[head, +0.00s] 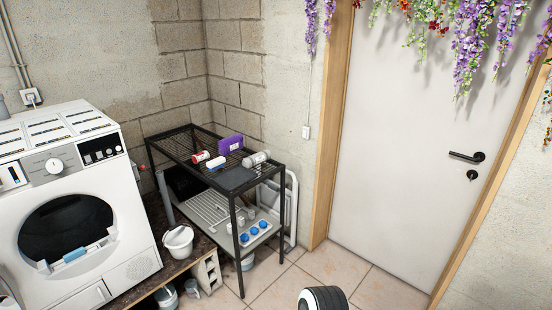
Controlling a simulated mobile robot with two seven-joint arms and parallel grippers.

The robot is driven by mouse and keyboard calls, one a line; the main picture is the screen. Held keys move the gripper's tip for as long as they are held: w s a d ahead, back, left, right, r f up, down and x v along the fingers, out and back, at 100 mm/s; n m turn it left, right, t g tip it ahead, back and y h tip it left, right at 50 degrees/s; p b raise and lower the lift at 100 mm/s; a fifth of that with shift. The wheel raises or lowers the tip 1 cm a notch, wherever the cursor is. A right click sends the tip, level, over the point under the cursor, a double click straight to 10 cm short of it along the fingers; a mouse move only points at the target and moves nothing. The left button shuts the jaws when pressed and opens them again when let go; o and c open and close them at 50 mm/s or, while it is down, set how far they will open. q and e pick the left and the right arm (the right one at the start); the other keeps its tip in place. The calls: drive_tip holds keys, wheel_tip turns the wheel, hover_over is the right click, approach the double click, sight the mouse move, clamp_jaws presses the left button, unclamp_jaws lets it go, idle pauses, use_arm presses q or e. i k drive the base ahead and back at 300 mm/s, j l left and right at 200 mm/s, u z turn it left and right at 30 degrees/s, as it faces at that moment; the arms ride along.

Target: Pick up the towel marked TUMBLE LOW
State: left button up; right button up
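No marking reading TUMBLE LOW is legible in the head view. On top of the black wire rack lie several small things: a red and white item (201,157), a blue and white item (216,164), a purple box-like item (231,145), a grey rolled item (256,159) and a flat dark grey piece (235,179). The rolled item may be a towel, but I cannot tell.
A closed door (410,140) is at right. Tiled floor (275,287) shows in front.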

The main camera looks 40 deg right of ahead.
sight(253, 160)
drive_tip(key=i+l+z, duration=0.1)
drive_tip(key=l, duration=0.3)
drive_tip(key=i+l+z, duration=0.15)
drive_tip(key=l, duration=0.25)
drive_tip(key=i+l+z, duration=0.1)
drive_tip(key=l, duration=0.3)
drive_tip(key=i+l+z, duration=0.1)
drive_tip(key=i+l, duration=0.15)
drive_tip(key=i+l+z, duration=0.1)
drive_tip(key=l, duration=0.35)
drive_tip(key=i+l, duration=0.35)
drive_tip(key=i, duration=0.15)
drive_tip(key=i+l, duration=0.35)
drive_tip(key=i, duration=0.15)
